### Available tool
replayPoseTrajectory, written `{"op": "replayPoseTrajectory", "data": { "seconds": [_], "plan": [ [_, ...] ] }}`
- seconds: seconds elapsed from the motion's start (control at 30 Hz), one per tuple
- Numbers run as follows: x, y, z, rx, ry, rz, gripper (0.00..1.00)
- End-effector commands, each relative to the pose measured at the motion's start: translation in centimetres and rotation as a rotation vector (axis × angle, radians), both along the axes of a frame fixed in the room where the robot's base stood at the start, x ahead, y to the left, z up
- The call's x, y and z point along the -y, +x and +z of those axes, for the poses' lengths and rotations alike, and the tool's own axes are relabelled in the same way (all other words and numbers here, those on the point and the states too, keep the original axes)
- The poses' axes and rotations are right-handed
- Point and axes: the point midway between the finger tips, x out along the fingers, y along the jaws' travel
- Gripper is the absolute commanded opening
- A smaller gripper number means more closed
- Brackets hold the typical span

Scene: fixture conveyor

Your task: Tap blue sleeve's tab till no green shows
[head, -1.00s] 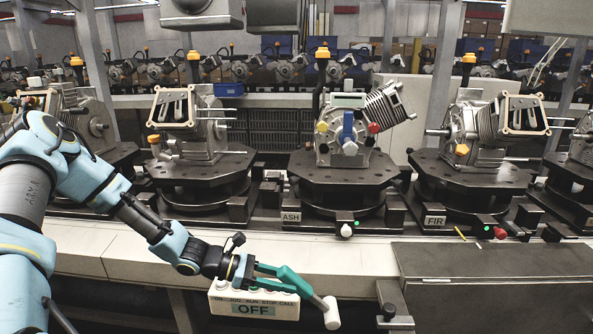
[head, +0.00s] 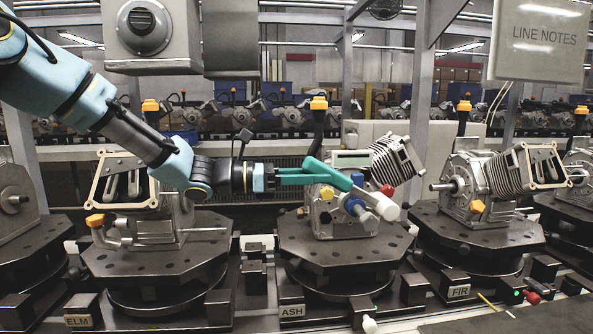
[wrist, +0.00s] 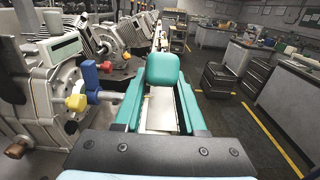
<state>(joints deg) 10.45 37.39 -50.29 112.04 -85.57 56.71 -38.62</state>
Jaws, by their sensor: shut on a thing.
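My gripper (head: 318,174) has teal fingers and is shut on a mallet with a teal handle (head: 340,178) and a white head (head: 380,205). The mallet slants down to the right in front of the engine at ASH (head: 345,222). The blue sleeve (head: 355,206) on that engine's front is partly hidden by the mallet; its tab and any green on it cannot be made out. I cannot tell whether the mallet head touches the engine. In the wrist view the gripper (wrist: 163,88) points past the engine, the blue sleeve (wrist: 91,76) lies to its left, and the mallet head is hidden.
A yellow knob (head: 327,193) and a red knob (head: 387,191) flank the blue sleeve. Engines on turntables stand at ELM (head: 150,225) and FIR (head: 480,185). In the wrist view, an open aisle (wrist: 235,118) lies to the right.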

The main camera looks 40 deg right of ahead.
Motion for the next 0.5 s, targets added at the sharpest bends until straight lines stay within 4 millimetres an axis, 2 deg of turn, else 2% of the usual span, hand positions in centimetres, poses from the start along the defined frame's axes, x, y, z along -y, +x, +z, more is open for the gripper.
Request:
{"op": "replayPoseTrajectory", "data": {
  "seconds": [0.5],
  "plan": [
    [-0.32,0.16,0.85,-0.006,-0.002,-0.002,0.0]
  ]
}}
